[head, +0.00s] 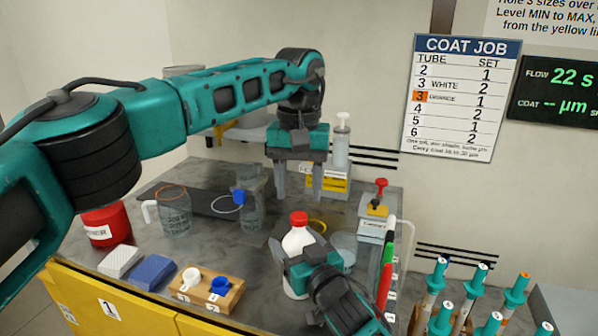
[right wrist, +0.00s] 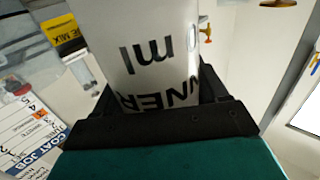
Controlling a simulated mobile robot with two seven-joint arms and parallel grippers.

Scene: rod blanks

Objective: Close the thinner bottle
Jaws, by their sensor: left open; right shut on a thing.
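The thinner bottle (head: 294,243) is white with a red cap (head: 299,218) on its top, and stands upright near the middle of the bench. I cannot tell whether the cap is tight. My right gripper (head: 298,268) is shut on the bottle's body from the front. In the right wrist view the white bottle (right wrist: 150,50) fills the space between the fingers, with black lettering ending in "NNER" and "ml" upside down. My left gripper (head: 298,194) is open and empty, pointing down, with its fingertips just above the cap in the picture.
Left are a glass beaker (head: 174,215), a red can (head: 104,226), white (head: 120,261) and blue (head: 153,272) blocks and a wooden cup holder (head: 207,290). Right are a red-knobbed device (head: 376,220), red and green markers (head: 386,268) and teal-capped tubes (head: 440,275). A syringe (head: 341,145) stands behind.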

